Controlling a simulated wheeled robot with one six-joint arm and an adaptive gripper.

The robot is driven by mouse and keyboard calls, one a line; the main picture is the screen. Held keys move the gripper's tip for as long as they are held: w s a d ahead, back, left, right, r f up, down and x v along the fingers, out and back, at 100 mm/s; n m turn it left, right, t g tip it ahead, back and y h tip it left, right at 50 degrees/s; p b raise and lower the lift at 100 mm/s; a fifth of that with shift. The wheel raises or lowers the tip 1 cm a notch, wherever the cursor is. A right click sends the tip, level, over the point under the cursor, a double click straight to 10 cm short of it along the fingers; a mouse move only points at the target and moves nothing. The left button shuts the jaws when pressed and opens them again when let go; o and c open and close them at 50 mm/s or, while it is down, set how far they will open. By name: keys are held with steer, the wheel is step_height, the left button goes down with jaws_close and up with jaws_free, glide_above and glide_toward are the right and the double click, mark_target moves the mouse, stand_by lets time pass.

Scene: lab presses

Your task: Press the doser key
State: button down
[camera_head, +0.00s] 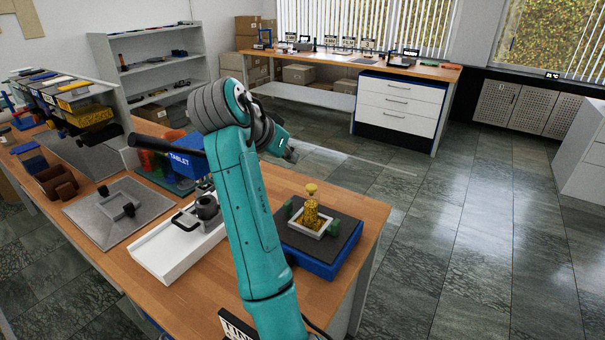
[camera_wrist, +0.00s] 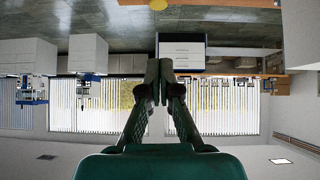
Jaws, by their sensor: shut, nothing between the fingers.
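My gripper (camera_head: 290,155) is raised above the table and points right, away from the arm. In the wrist view my gripper (camera_wrist: 160,70) is shut, with its fingertips together and nothing between them. No part is labelled as the doser key, and I cannot tell which one it is. A blue box marked TABLET (camera_head: 182,164) stands left of my arm. A black press-like device (camera_head: 206,208) sits on a white tray (camera_head: 158,262), partly behind my arm. A yellow bottle-like piece (camera_head: 311,211) stands upright in a pale frame on a dark pad with a blue base (camera_head: 309,268).
A grey plate with a small frame (camera_head: 118,205) lies on the wooden table (camera_head: 203,302). Stacked bins (camera_head: 80,92) stand at the left. A far bench with white drawers (camera_head: 398,101) is at the back. The floor to the right is clear.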

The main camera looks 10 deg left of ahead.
glide_above(311, 191)
steer(key=a, duration=0.1)
step_height(311, 191, down, 7)
steer(key=shift+r, duration=0.1)
step_height(311, 191, down, 2)
steer(key=shift+f, duration=1)
